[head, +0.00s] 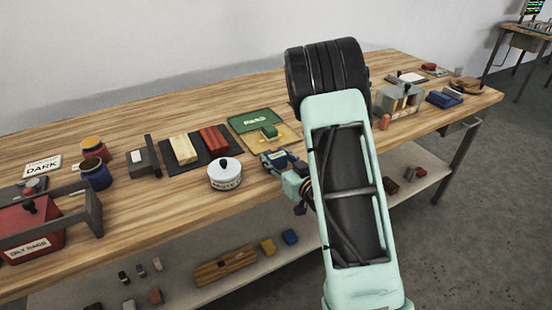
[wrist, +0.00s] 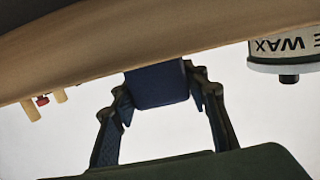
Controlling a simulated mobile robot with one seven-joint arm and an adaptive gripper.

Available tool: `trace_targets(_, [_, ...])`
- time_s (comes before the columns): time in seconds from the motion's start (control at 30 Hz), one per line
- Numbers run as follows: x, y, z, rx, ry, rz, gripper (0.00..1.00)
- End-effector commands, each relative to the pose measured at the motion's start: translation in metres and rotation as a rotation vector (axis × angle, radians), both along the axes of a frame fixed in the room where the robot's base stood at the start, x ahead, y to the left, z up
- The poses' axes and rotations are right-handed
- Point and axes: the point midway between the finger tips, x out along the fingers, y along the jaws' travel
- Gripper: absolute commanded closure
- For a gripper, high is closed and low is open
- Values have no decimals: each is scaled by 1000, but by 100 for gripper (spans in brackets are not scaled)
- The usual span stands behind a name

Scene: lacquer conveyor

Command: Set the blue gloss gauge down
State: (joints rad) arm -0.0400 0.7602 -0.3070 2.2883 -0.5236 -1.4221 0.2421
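The blue gloss gauge (head: 276,159) is a small dark blue block with a pale face, near the front edge of the bench in the head view. In the wrist view the gauge (wrist: 158,88) sits between my fingertips, with a finger at each side. My gripper (wrist: 158,92) appears shut on it; in the head view my gripper (head: 284,167) is partly hidden by my arm. Whether the gauge touches the bench top cannot be told.
A white wax tin (head: 225,176) stands left of my gripper. A green and yellow board (head: 285,139) with a green block lies behind it. A dark mat (head: 205,156) holds a cream and a red block. A grey stand (head: 398,98) is right of my arm.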

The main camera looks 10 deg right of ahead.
Motion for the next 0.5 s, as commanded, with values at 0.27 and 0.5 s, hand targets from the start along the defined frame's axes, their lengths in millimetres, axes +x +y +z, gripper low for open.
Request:
trace_targets(0.27, [0, 0, 0, 0, 0, 0, 41])
trace_targets(0.5, [0, 0, 1, 0, 1, 1, 41])
